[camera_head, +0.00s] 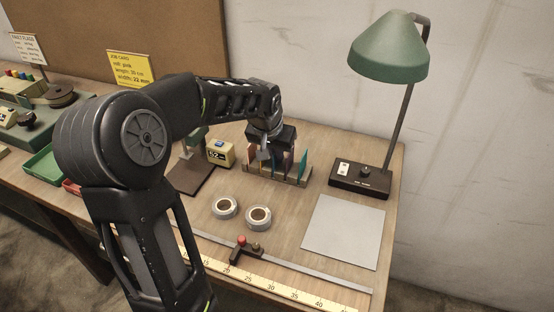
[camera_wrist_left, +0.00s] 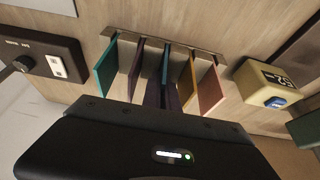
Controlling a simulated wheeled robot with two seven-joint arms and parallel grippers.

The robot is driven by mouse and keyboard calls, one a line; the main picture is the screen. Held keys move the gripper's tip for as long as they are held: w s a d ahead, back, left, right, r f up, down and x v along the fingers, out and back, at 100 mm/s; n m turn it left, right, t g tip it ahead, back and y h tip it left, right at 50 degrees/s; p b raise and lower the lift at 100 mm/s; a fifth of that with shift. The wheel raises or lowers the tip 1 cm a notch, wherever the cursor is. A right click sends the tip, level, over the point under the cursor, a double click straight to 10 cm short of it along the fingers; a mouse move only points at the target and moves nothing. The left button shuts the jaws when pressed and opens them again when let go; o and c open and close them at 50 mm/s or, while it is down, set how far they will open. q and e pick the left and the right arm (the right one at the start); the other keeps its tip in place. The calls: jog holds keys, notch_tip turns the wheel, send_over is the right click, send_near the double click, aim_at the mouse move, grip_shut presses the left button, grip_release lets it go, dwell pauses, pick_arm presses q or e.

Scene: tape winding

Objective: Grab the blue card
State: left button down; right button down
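The blue card (camera_wrist_left: 165,63) stands upright in the middle of a row of coloured cards in the left wrist view. A purple card (camera_wrist_left: 136,68) is to its left and a yellow card (camera_wrist_left: 188,76) to its right. My left gripper (camera_head: 265,154) points down over the wooden card rack (camera_head: 279,178) in the head view. In the left wrist view its dark body covers the near ends of the cards. Dark narrow shapes beside the blue card may be its fingers; whether they touch it is unclear. My right gripper is not in view.
A teal card (camera_wrist_left: 106,68) and a pink card (camera_wrist_left: 211,90) stand at the row's ends. A yellow box (camera_head: 220,152) is left of the rack, a green lamp (camera_head: 388,55) right. Two tape rolls (camera_head: 258,217) lie in front. A grey sheet (camera_head: 343,232) lies front right.

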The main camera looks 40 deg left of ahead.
pick_arm(q)
notch_tip(320, 180, up, 10)
jog(key=shift+r, duration=0.1)
dwell(0.6)
dwell(0.6)
